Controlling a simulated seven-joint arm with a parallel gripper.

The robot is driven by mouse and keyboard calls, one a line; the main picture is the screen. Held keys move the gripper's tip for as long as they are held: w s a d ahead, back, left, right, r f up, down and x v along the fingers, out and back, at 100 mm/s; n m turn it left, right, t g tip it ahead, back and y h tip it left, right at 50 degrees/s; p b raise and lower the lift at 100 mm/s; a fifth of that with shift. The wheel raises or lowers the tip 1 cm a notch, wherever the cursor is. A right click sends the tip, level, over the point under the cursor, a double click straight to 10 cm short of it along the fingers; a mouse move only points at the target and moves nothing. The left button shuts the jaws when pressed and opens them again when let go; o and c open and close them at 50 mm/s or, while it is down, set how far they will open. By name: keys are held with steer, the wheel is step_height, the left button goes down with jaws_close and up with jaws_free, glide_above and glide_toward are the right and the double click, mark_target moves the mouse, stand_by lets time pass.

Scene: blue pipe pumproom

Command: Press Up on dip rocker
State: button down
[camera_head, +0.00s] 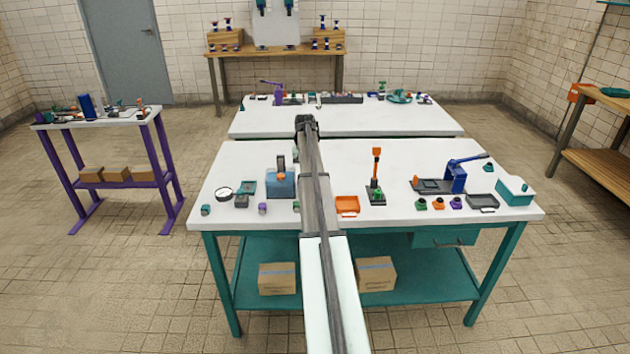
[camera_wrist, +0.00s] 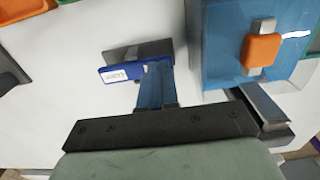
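A blue box (camera_head: 281,187) stands on the near white table, just left of my arm in the head view. It carries a small orange rocker-like piece (camera_head: 281,174). In the wrist view the blue box (camera_wrist: 225,50) is at the upper right, and the orange piece (camera_wrist: 262,50) sits between grey ends on its face. My gripper (camera_wrist: 156,86) shows at the middle of the wrist view, left of the box and apart from the orange piece. Its opening is unclear. A blue part with a white label (camera_wrist: 122,74) is at its tip. My arm hides the gripper in the head view.
An orange tray (camera_head: 347,205) and a lever on a green base (camera_head: 376,196) stand right of my arm. A blue press (camera_head: 455,178) is further right. A second white table (camera_head: 350,122) is behind.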

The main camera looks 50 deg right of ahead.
steer(key=shift+f, duration=0.4)
stand_by(0.3)
step_height(320, 180, up, 8)
steer(key=shift+r, duration=0.25)
stand_by(0.9)
stand_by(0.3)
